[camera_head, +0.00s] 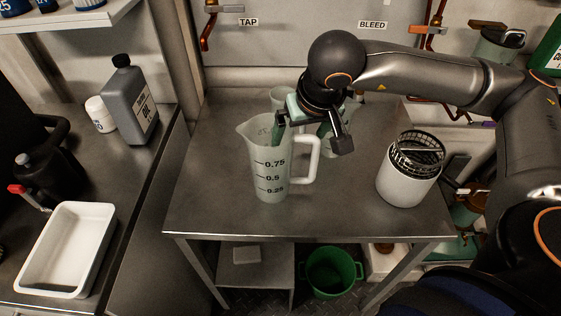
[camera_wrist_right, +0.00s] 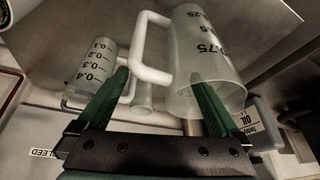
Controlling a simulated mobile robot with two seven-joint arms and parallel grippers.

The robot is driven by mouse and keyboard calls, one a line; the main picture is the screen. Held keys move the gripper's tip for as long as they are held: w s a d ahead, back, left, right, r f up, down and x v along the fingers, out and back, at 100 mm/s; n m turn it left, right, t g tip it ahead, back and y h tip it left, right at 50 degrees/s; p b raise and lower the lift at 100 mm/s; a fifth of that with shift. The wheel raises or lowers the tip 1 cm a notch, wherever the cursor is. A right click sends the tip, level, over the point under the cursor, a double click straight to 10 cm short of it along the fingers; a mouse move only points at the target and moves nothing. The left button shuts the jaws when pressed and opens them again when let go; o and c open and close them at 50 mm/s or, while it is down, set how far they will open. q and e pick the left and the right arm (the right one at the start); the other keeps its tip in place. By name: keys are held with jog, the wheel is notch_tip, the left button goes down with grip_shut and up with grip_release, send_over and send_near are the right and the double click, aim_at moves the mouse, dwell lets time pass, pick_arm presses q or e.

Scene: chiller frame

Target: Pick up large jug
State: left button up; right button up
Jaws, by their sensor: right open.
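The large jug (camera_head: 268,172), translucent white with 0.25 to 0.75 marks, stands upright on the metal table, its handle (camera_head: 313,158) facing right. My right gripper (camera_head: 300,146) is open above the jug's handle side, its green fingers pointing down. In the head view, one finger overlaps the jug's upper part and the other is right of the handle. In the right wrist view, the jug (camera_wrist_right: 205,50) and its white handle (camera_wrist_right: 150,60) show between and beyond the open right gripper (camera_wrist_right: 160,76). One finger overlaps the jug's mouth; whether it is inside is hard to tell. My left gripper is not in view.
A smaller marked jug (camera_wrist_right: 92,68) stands close by, behind the gripper. A white pot with a black mesh basket (camera_head: 405,185) stands right on the table (camera_head: 330,215). Left, a counter holds a grey bottle (camera_head: 130,105) and white tray (camera_head: 68,250). The table's front is clear.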

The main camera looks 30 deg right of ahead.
jog(key=shift+s+x, duration=0.2)
jog(key=shift+x, duration=1.2)
jog(key=shift+s+x, duration=0.2)
jog(key=shift+x, duration=1.15)
jog(key=shift+f, duration=0.15)
grip_shut()
